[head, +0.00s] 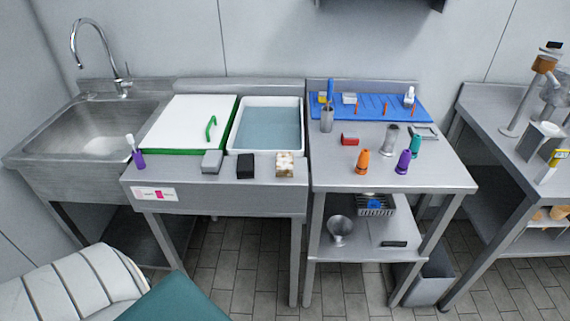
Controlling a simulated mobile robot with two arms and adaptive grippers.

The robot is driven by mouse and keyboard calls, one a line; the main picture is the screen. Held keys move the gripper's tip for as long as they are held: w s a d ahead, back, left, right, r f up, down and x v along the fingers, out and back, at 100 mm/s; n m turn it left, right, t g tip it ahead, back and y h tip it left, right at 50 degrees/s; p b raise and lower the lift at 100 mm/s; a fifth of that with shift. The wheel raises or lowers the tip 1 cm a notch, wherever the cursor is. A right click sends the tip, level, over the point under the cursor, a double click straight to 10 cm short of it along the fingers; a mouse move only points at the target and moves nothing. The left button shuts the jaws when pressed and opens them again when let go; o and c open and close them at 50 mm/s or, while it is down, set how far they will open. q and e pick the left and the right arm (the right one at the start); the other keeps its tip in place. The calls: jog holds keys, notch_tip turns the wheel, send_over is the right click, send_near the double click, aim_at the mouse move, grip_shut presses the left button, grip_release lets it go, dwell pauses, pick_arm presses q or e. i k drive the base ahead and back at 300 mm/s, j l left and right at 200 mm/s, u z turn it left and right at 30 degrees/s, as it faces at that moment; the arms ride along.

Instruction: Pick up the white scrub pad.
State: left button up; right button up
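No pad in the head view is plainly white. A light grey block (211,161) lies on the front ledge of the steel counter, at the left of a short row. A black block (245,166) lies to its right, and a speckled cream-and-brown block (284,165) lies right of that. A small whitish item (349,98) sits at the back on the blue mat; it is too small to tell what it is. I cannot tell which of these is the scrub pad. Neither of my grippers is in view.
Behind the blocks are a white board (185,122) and a water-filled basin (267,127). A purple brush holder (138,155) stands at left.

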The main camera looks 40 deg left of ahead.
aim_at(284, 160)
jog(key=u, duration=0.4)
jog(key=j+u, duration=0.15)
jog(key=u, duration=0.25)
jog(key=k+j+u, duration=0.1)
jog(key=u, duration=0.35)
jog(key=i+l+u, duration=0.15)
jog(key=l+u, duration=0.15)
jog(key=i+l+u, duration=0.1)
jog(key=l+u, duration=0.2)
jog(key=l, duration=0.25)
